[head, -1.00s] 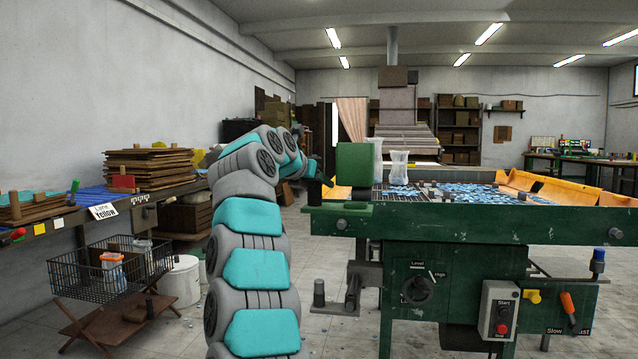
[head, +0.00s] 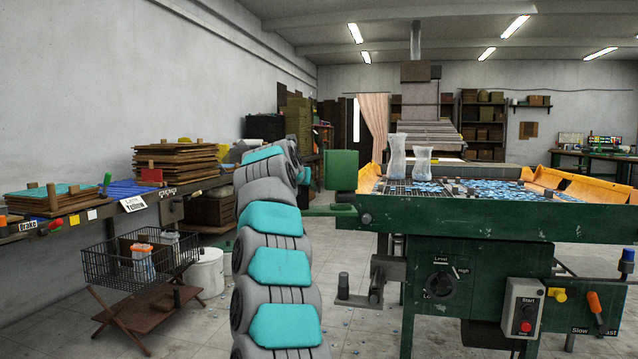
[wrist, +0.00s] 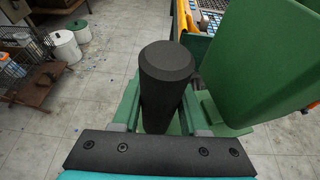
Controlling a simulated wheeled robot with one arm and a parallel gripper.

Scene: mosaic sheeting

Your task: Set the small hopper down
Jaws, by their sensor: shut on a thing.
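The small hopper is a green box (head: 341,171), just off the left end of the green machine in the head view. A green flat piece (head: 326,210) shows below it. In the wrist view the hopper's green side (wrist: 258,62) fills the upper right, beside a thick dark upright handle (wrist: 163,85). My gripper (wrist: 160,105) is shut on that handle, one finger on each side. In the head view my gripper is mostly hidden by my arm. I cannot tell whether the hopper's underside touches anything.
The green machine table (head: 470,222) with blue tiles stands to the right, two clear vases (head: 396,158) at its left end. A wire basket (head: 128,262) on a wooden stand and a white bucket (head: 207,268) stand left. Open floor lies between.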

